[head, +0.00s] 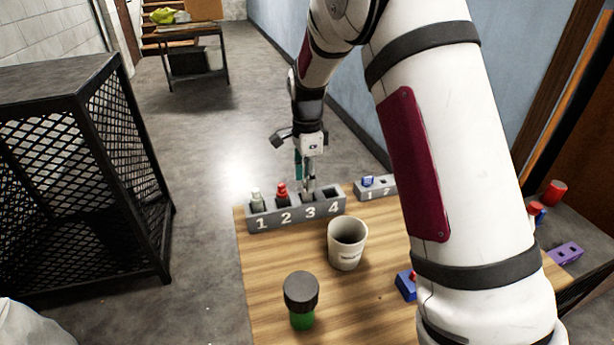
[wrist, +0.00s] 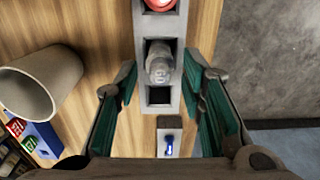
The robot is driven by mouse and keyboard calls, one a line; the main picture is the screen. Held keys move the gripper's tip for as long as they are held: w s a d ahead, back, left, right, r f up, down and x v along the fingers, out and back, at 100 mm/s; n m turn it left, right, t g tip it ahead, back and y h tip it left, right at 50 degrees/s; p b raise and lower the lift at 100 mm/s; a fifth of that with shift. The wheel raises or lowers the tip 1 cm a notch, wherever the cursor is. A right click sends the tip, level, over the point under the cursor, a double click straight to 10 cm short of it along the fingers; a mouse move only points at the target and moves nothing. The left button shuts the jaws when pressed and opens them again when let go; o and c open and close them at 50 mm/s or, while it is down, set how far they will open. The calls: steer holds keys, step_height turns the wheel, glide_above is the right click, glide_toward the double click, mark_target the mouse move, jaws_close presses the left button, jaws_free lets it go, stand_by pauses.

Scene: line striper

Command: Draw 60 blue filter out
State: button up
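A grey numbered rack (head: 300,211) stands at the table's far left edge, with slots marked 1 to 4. A grey cylinder marked with what reads as 60 (wrist: 158,66) is upright in slot 3; no blue shows on it. My gripper (wrist: 161,92) is open over the rack, its teal-padded fingers apart on either side, not touching the cylinder. In the head view my gripper (head: 307,166) points down over slot 3 and hides it. A small blue piece (head: 368,181) sits at slot 1 of a smaller rack (head: 391,188); it shows in the wrist view (wrist: 170,139).
Slot 1 holds a grey-white piece (head: 257,200), slot 2 a red one (head: 282,193); slot 4 is empty. A white cup (head: 346,250), a black-capped green bottle (head: 301,299) and a blue block (head: 405,284) stand nearby. A black mesh cage (head: 80,170) is at left.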

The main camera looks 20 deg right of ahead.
jaws_close()
steer(key=shift+r+p, duration=0.3)
steer(key=shift+r, duration=0.5)
stand_by(0.3)
steer(key=shift+r+p, duration=1)
steer(key=shift+r, duration=2.35)
